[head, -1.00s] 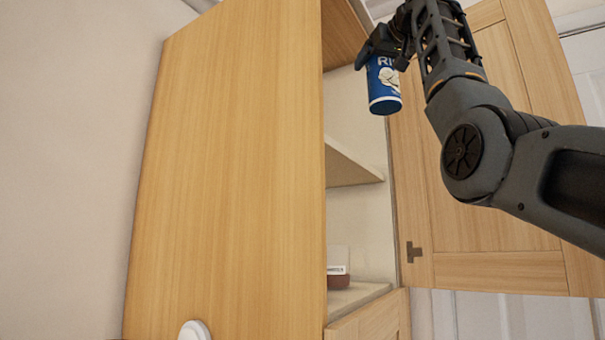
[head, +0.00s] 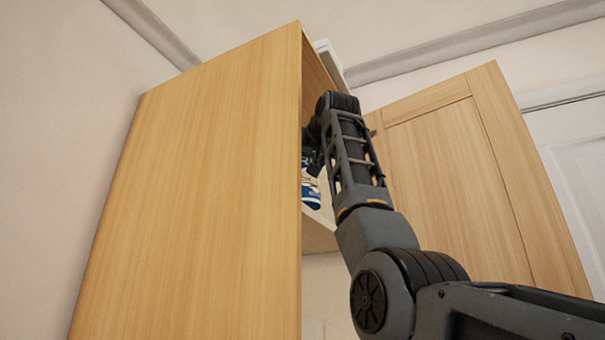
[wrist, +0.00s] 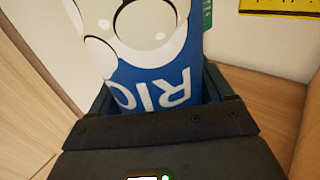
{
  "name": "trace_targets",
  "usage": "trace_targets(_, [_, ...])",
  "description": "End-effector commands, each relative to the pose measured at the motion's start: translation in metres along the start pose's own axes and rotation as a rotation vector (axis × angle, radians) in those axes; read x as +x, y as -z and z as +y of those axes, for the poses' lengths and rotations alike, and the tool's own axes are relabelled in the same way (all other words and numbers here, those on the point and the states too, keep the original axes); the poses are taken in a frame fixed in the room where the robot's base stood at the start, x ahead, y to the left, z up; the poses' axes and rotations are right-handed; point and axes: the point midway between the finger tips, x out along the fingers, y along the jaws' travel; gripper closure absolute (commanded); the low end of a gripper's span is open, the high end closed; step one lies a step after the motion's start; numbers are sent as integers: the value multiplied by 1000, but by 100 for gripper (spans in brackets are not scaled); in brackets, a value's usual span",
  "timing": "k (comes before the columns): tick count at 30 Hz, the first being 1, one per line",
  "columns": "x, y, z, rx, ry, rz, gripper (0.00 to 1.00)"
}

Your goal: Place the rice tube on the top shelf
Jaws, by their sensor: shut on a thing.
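The rice tube (wrist: 160,70) is blue and white with large lettering and fills the upper middle of the wrist view. My gripper (wrist: 160,105) is shut on it. In the head view the tube (head: 311,193) shows only in part, inside the cabinet opening just above the upper shelf (head: 320,228). My gripper (head: 313,160) is mostly hidden there by the cabinet side and my own arm. I cannot tell whether the tube touches the shelf.
The wooden cabinet side (head: 200,190) stands close on the left of my arm. The open cabinet door (head: 450,170) is on the right. In the wrist view a yellow label (wrist: 280,5) and a green item (wrist: 208,14) show behind the tube.

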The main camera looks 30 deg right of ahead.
Motion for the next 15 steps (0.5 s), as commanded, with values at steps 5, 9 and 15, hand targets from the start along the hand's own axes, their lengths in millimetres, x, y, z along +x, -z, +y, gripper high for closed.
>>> trace_targets(5, [0,-20,-1,0,0,1,92])
trace_targets(9, [0,-33,0,0,0,2,92])
trace_targets(15, [-1,-39,0,0,0,2,92])
